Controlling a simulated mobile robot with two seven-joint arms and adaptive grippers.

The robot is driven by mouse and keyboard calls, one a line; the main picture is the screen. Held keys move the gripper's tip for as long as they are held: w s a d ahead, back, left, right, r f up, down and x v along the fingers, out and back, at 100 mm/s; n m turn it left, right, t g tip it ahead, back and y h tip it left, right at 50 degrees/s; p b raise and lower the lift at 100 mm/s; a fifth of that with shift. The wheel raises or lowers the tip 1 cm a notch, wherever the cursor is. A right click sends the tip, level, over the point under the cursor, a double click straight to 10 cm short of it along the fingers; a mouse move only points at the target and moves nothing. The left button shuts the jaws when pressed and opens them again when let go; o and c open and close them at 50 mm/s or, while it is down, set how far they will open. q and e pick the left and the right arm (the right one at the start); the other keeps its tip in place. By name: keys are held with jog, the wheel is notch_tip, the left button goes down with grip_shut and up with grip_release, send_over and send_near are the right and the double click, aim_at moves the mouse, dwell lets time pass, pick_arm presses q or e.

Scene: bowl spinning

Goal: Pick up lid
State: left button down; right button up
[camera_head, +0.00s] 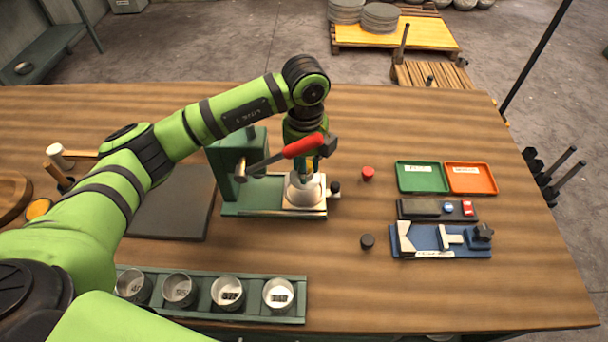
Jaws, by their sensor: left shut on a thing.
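A pale grey domed piece (304,193), which looks like the lid, sits on the light square plate (320,205) at the right end of a green bench press (238,150). My left gripper (308,170) points down over that piece and is shut on its top. The press's red lever handle (303,146) crosses in front of the gripper and hides part of its fingers, so the exact grasp is hard to see. The piece appears to be still at plate level. My right gripper is not in view.
A red knob (368,173) and a black knob (367,241) stand right of the press. A rack of several metal cups (292,315) is in front. Bare wood surrounds the knobs.

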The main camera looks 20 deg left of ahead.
pick_arm(q)
jog(key=d+r+b, duration=0.1)
jog(key=d+r, duration=1)
jog(key=shift+s+d+r, duration=0.25)
jog(key=shift+s+r, duration=0.05)
jog(key=shift+s, duration=0.05)
dwell(0.5)
